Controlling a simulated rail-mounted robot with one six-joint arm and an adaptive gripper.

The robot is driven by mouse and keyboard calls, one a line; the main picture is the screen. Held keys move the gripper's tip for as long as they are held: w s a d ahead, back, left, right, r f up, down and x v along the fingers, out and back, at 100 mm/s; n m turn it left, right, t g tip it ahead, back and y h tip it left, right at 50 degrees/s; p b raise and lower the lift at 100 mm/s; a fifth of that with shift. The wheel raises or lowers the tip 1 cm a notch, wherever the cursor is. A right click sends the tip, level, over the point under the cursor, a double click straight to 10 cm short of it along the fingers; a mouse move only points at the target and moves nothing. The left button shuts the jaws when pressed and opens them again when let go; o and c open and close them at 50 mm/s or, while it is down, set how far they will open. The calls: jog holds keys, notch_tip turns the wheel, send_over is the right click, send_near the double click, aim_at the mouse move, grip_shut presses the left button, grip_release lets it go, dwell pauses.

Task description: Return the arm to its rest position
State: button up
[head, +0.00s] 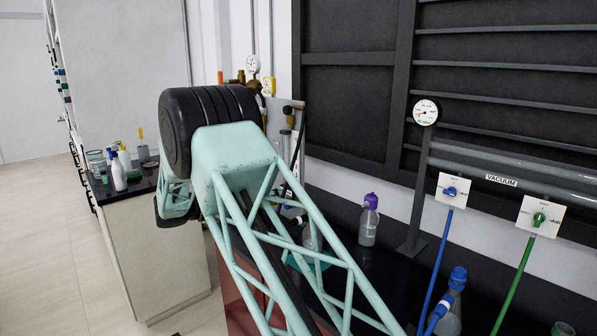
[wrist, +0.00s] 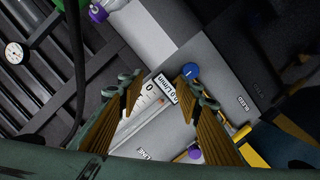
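My gripper (wrist: 160,88) shows in the wrist view, with its two brown ribbed fingers spread apart and nothing between the tips. Behind the gap is a white scale panel (wrist: 148,97) marked "0" and "L/min"; I cannot tell how far it is from the fingertips. In the head view my teal lattice arm (head: 262,215) runs from the bottom edge up to a large black joint at upper left. The gripper itself cannot be made out in the head view.
A purple-capped bottle (head: 369,222) and a blue-capped bottle (head: 448,305) stand on the dark bench right of the arm. A gauge (head: 425,112) and vacuum valves (head: 453,191) line the wall. A side counter (head: 165,250) holds bottles. Open floor (head: 50,240) lies left.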

jog(key=s+d+r+g+y, duration=0.1)
jog(key=s+d+r+g, duration=0.1)
jog(key=s+d+r, duration=0.35)
jog(key=s+d+r+g+y, duration=0.1)
jog(key=s+d+r+g, duration=0.15)
jog(key=s+d, duration=0.65)
jog(key=s+d+r+g+y, duration=0.15)
jog(key=s+d+r, duration=0.3)
jog(key=d, duration=0.55)
jog(key=s+d+r+n+y, duration=0.1)
jog(key=s+d+y, duration=0.15)
jog(key=s, duration=0.75)
jog(key=s+d+r+g+y, duration=0.1)
jog(key=s+d, duration=0.2)
jog(key=s, duration=0.6)
jog(key=s+d+r+n+y, duration=0.1)
jog(key=s+d+r+y, duration=0.15)
jog(key=s, duration=0.75)
jog(key=s+a+f+t+y, duration=0.1)
jog(key=s+f+y, duration=0.1)
jog(key=s, duration=0.7)
jog(key=s+a+f+y, duration=0.1)
jog(key=s+a+f, duration=0.1)
jog(key=s, duration=0.8)
jog(key=shift+n+t+y+p, duration=0.3)
jog(key=shift+t+y, duration=0.05)
jog(key=shift+t, duration=0.05)
jog(key=shift+f, duration=0.1)
